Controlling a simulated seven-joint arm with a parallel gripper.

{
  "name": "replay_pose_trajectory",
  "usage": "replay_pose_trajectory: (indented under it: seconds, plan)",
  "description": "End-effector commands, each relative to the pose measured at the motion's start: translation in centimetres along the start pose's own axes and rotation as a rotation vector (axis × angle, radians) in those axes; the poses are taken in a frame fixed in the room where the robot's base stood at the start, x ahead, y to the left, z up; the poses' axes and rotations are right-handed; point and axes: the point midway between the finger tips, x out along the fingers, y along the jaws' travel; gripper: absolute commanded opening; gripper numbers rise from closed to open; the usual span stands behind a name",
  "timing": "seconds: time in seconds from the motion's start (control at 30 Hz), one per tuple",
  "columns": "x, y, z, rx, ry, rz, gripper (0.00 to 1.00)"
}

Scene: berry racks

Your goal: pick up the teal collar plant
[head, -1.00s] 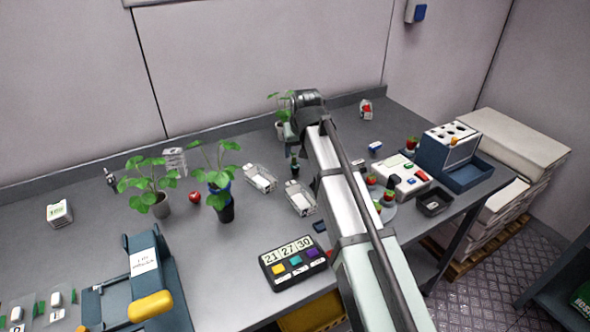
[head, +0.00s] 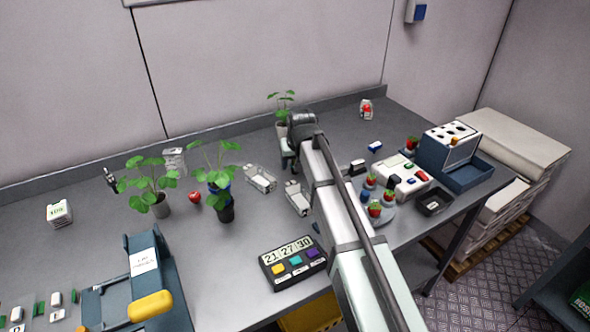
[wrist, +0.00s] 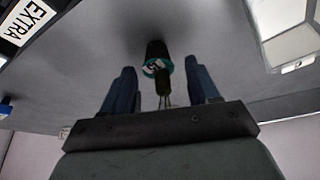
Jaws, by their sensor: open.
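The teal collar plant (wrist: 150,65) shows in the wrist view as a dark pot with a teal ring and a white patch. Its stem runs down between the fingers, and its leaves are hidden by my gripper body. My gripper (wrist: 162,73) is open, with one blue finger on each side of the stem. The pot appears just past the fingertips; I cannot tell whether anything touches. In the head view my gripper's end (head: 290,157) is over the middle of the bench, mostly behind my arm. I cannot pick out the teal ring there.
A plant in a pale pot (head: 281,129) stands behind my gripper. Clear punnets (head: 260,178) lie between. A black keypad (head: 292,266) sits in front.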

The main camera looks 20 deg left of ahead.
Motion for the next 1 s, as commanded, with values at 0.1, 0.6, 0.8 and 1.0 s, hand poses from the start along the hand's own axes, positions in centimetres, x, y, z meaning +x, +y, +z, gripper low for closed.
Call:
replay_pose_trajectory:
  seconds: [0.1,0.6,0.8,1.0]
  plan:
    - [-0.03,0.0,0.0,0.0,0.0,0.0,0.6]
    - [-0.06,0.0,0.0,0.0,0.0,0.0,0.12]
    - [-0.06,0.0,0.0,0.0,0.0,0.0,0.04]
    - [-0.44,0.0,-0.2,0.0,0.001,0.0,0.04]
